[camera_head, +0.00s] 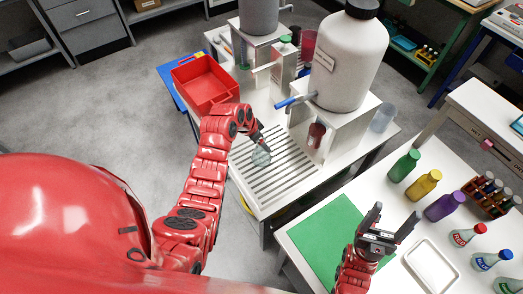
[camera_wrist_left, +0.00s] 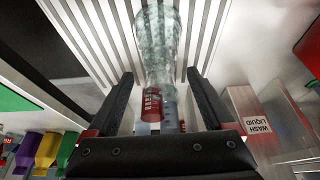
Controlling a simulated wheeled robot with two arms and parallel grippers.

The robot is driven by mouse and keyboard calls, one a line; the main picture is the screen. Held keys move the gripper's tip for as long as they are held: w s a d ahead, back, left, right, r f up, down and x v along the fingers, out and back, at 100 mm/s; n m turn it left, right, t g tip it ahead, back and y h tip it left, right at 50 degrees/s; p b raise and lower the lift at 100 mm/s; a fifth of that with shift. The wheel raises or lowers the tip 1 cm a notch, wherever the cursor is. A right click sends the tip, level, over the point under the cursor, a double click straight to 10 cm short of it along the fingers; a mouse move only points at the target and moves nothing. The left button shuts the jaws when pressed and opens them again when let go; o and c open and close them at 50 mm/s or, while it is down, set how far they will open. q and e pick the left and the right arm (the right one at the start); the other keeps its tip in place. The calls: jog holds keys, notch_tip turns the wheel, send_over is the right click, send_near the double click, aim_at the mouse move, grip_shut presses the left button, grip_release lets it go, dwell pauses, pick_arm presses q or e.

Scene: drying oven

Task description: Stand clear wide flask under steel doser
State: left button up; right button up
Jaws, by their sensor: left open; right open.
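The clear flask (camera_head: 261,156) stands on the slatted white drain rack (camera_head: 275,190). My left gripper (camera_head: 258,138) is just above and beside it, jaws open. In the left wrist view the see-through flask (camera_wrist_left: 160,40) shows between and beyond the open fingers (camera_wrist_left: 158,78); I cannot tell whether they touch it. A grey steel-looking doser (camera_head: 259,14) stands on a box-like stand at the back; its spot below the outlet is partly hidden.
A large white bottle doser (camera_head: 345,62) with a blue spout stands right of the rack. A red bin (camera_head: 205,84) is at the left. Green (camera_head: 404,165), yellow and purple bottles, a tube rack and a white tray (camera_head: 431,266) stand on the right table.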

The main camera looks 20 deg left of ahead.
pick_arm(q)
jog(key=shift+w+d+f, duration=0.1)
jog(key=shift+w+f, duration=0.05)
jog(key=shift+f, duration=0.2)
grip_shut()
dwell(0.4)
